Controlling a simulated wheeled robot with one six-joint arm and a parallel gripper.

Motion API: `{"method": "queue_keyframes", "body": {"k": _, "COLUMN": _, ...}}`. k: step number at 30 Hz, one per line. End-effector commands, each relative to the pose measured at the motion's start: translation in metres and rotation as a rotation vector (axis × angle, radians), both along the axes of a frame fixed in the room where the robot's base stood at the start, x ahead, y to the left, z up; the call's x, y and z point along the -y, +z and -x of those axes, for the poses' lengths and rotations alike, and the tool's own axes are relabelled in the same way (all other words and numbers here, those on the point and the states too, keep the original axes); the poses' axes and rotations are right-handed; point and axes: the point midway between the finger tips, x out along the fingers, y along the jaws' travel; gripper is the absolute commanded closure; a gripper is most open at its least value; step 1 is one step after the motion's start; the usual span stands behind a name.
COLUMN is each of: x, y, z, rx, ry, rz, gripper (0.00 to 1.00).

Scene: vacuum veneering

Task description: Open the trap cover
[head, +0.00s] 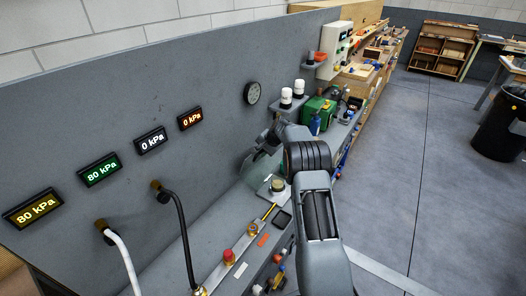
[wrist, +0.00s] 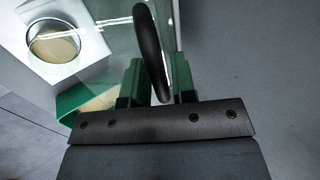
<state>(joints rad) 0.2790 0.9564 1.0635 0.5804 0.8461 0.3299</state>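The trap cover (wrist: 107,27) appears to be a clear pane in the wrist view, with a dark curved handle (wrist: 148,40) standing on it. My gripper (wrist: 161,86) has two green fingers, one on each side of the handle's near end. A narrow gap shows between the handle and the left finger; the right finger is very close to it, and I cannot tell whether they touch. A round cup with tan contents (wrist: 55,45) shows at upper left.
The grey wall panel (head: 180,100) carries several kPa displays and a gauge (head: 252,93). A white hose (head: 122,255) and a black hose (head: 184,235) hang in front. A red knob (head: 228,284) sits on the near bench.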

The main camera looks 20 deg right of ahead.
Motion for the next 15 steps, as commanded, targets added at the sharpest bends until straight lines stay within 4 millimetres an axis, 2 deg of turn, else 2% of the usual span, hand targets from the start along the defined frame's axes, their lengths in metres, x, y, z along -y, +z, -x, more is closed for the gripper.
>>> {"method": "queue_keyframes", "body": {"k": 1, "x": 0.0002, "y": -0.0002, "z": 0.0001, "rx": 0.0, "ry": -0.001, "rz": 0.0, "gripper": 0.7}}
{"method": "queue_keyframes", "body": {"k": 4, "x": 0.0008, "y": -0.0001, "z": 0.0002, "rx": -0.001, "ry": -0.002, "rz": -0.001, "gripper": 0.61}}
{"method": "queue_keyframes", "body": {"k": 11, "x": 0.0018, "y": 0.0005, "z": 0.0006, "rx": -0.001, "ry": -0.003, "rz": -0.002, "gripper": 0.61}}
{"method": "queue_keyframes", "body": {"k": 15, "x": 0.0052, "y": 0.0078, "z": 0.0041, "rx": 0.0, "ry": -0.005, "rz": -0.002, "gripper": 0.61}}
